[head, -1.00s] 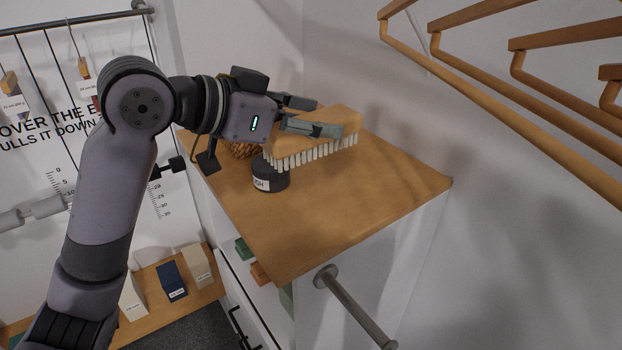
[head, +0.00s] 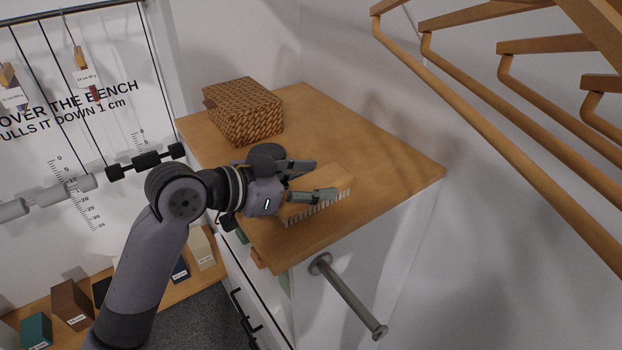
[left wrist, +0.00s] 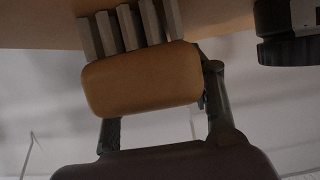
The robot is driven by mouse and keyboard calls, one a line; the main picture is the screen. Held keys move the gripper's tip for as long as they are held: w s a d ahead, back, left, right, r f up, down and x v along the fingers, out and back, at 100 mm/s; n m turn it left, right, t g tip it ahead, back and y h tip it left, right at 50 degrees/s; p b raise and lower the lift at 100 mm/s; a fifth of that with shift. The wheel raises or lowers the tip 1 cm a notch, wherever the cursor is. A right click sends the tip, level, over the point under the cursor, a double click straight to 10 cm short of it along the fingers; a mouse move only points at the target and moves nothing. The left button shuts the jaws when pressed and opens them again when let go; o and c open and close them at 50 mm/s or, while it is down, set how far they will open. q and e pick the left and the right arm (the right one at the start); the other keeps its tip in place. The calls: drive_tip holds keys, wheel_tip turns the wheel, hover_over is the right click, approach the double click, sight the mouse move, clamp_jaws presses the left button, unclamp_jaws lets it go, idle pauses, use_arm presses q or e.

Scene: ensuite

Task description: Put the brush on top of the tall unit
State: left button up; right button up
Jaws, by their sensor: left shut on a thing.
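The brush (head: 332,182) has a pale wooden body and a row of light bristles pointing down. My left gripper (head: 314,181) is shut on its wooden body. The brush is over the near part of the tall unit's wooden top (head: 375,150). In the left wrist view the brush (left wrist: 142,78) sits between the fingers (left wrist: 162,128), its bristles reaching the wooden surface in the picture. I cannot tell whether they touch it. My right gripper is not in view.
A woven box (head: 243,110) stands at the back left of the top. A dark round tin (head: 266,153) is close behind my gripper, partly hidden. Wooden hangers (head: 480,105) hang at upper right. A metal rail (head: 348,297) sticks out from the unit's side.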

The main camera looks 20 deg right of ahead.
use_arm(q)
drive_tip(key=o, duration=1.3)
drive_tip(key=shift+c, duration=0.2)
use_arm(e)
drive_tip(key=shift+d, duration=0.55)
use_arm(q)
drive_tip(key=shift+r, duration=0.1)
drive_tip(key=shift+a, duration=0.2)
drive_tip(key=b+v, duration=0.3)
drive_tip(key=v, duration=0.7)
drive_tip(key=shift+s+a+r, duration=0.1)
drive_tip(key=shift+a, duration=0.15)
drive_tip(key=shift+s+a+r+b, duration=0.2)
drive_tip(key=shift+a+r+b, duration=0.1)
drive_tip(key=shift+a, duration=0.1)
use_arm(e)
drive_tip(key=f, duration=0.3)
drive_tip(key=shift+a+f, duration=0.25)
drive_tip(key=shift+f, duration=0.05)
